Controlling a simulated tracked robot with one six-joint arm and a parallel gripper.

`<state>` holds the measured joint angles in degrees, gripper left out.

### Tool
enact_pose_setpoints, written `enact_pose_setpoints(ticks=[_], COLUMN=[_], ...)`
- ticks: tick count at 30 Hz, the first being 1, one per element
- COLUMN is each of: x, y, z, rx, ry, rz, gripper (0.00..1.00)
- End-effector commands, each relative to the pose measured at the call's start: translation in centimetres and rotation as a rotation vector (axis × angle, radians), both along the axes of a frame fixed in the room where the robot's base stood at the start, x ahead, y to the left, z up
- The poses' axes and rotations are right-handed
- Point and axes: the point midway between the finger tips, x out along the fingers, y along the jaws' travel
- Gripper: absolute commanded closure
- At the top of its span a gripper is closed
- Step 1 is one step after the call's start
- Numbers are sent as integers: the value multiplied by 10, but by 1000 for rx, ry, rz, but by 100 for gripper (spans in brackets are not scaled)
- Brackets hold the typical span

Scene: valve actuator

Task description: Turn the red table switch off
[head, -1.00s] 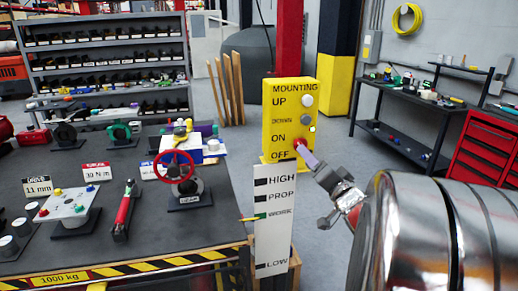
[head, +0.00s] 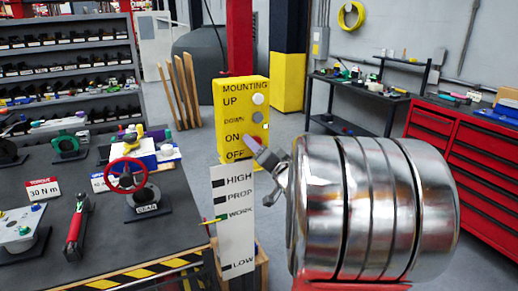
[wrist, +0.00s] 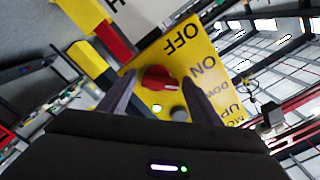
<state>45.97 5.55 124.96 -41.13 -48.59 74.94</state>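The red switch (wrist: 155,77) is a round knob with a white mark, low on the yellow control box (head: 226,118) by its ON and OFF labels. In the head view it is mostly hidden behind my gripper (head: 249,145). In the wrist view my gripper (wrist: 160,80) is open, with one dark finger on each side of the knob. Both fingertips are close to the box face; I cannot tell whether they touch the knob. The white mark lies toward the ON side.
A small lit lamp (wrist: 157,107) and a grey button (wrist: 180,114) sit beside the knob. A white HIGH/LOW board (head: 236,222) stands below the box. The workbench (head: 95,225) with a red valve wheel (head: 126,174) is at left. A red cabinet (head: 480,155) is at right.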

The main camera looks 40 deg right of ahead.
Motion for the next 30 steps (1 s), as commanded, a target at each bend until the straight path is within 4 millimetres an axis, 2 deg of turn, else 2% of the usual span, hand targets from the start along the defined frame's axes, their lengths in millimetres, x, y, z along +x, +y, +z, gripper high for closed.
enact_pose_setpoints(ticks=[1,14,15,23,30], x=[0,-1,0,-1,-1], y=[0,-1,-5,-1,-1], z=[0,0,-1,-1,-2], rx=[0,0,0,-16,-100], ry=[0,1,1,7,33], rz=[0,-2,-1,-4,-4], gripper=[46,76,77,77,77])
